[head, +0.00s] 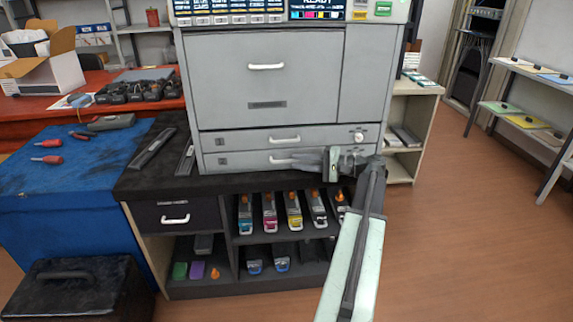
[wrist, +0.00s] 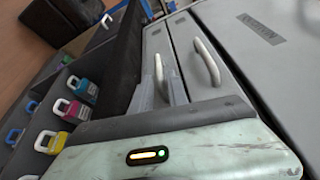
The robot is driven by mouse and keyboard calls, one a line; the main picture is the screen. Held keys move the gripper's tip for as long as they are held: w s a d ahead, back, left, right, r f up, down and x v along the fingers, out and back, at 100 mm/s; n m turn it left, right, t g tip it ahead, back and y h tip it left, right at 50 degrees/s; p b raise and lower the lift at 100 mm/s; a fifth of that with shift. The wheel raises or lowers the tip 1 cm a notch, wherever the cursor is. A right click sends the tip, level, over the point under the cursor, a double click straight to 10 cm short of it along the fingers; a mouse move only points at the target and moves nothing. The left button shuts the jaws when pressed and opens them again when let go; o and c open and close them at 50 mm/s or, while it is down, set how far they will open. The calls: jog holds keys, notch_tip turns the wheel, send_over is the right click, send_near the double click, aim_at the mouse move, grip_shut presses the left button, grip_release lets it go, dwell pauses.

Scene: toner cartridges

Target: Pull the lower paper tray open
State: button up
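The lower paper tray (head: 240,163) is the bottom grey drawer of the printer and looks shut. Its pale bar handle (head: 280,160) shows left of my gripper (head: 312,159). In the wrist view the lower tray (wrist: 154,43) is the narrow panel at the left, with its handle (wrist: 159,70) just beyond and between the two grey fingers of my gripper (wrist: 161,88). The fingers look apart, with nothing clearly held; whether they touch the handle cannot be told. The upper tray's handle (head: 285,139) also shows in the wrist view (wrist: 207,62).
The printer (head: 315,80) stands on a dark counter (head: 190,182). Toner cartridges (head: 270,213) sit on the open shelf below. A blue workbench (head: 60,195) is at the left, a black case (head: 80,290) in front of it. The wooden floor (head: 460,240) is clear at the right.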

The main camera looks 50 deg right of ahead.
aim_at(287, 161)
jog(key=x, duration=0.4)
jog(key=shift+w+a, duration=0.15)
jog(key=shift+w, duration=0.15)
jog(key=shift+c, duration=0.3)
grip_shut()
jog(key=shift+a, duration=0.1)
dwell(0.8)
